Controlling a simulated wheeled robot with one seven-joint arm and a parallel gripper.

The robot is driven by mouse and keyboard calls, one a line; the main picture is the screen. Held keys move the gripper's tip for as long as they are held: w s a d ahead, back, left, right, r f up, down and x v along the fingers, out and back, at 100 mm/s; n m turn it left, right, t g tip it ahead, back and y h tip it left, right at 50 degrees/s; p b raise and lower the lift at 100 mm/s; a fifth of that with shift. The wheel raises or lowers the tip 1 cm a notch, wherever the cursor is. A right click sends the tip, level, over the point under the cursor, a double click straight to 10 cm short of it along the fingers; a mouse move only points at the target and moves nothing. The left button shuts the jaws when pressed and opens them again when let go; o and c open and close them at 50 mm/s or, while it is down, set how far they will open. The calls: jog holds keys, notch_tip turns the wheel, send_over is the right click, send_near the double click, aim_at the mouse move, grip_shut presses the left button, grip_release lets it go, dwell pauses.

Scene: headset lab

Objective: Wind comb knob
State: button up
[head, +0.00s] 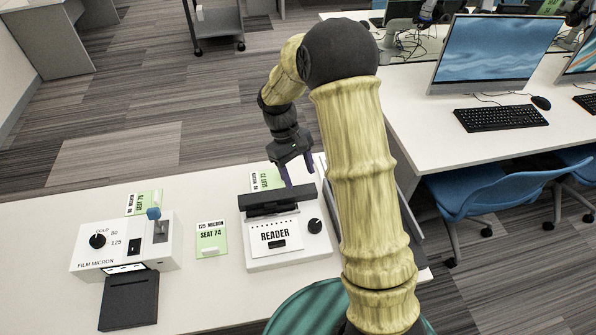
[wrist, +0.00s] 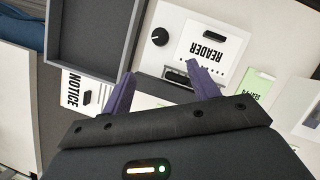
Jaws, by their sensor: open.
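A white device labelled READER (head: 287,250) stands on the white table, with a black bar along its back. A black round knob (head: 315,226) is on its right side; it also shows in the wrist view (wrist: 160,37). No label reading "comb" is legible. My gripper (head: 295,168) is open, with purple fingers pointing down over the reader's back edge, apart from the knob. In the wrist view my gripper (wrist: 163,86) has nothing between its fingers. Another black knob (head: 97,240) sits on the white FILM MICRON machine (head: 126,245) at left.
A green SEAT 74 card (head: 211,240) lies between the two machines. A blue-topped lever (head: 153,213) rises from the left machine. A grey tray (wrist: 92,55) and NOTICE sheet (wrist: 82,92) lie beside the reader. My arm hides the table's right part.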

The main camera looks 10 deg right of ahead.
aim_at(315, 223)
jog(key=shift+f, duration=0.1)
dwell(0.3)
jog(key=b, duration=0.4)
dwell(0.4)
jog(key=x, duration=1.7)
jog(key=shift+s+d+f, duration=0.1)
jog(key=shift+s, duration=0.05)
jog(key=c, duration=1)
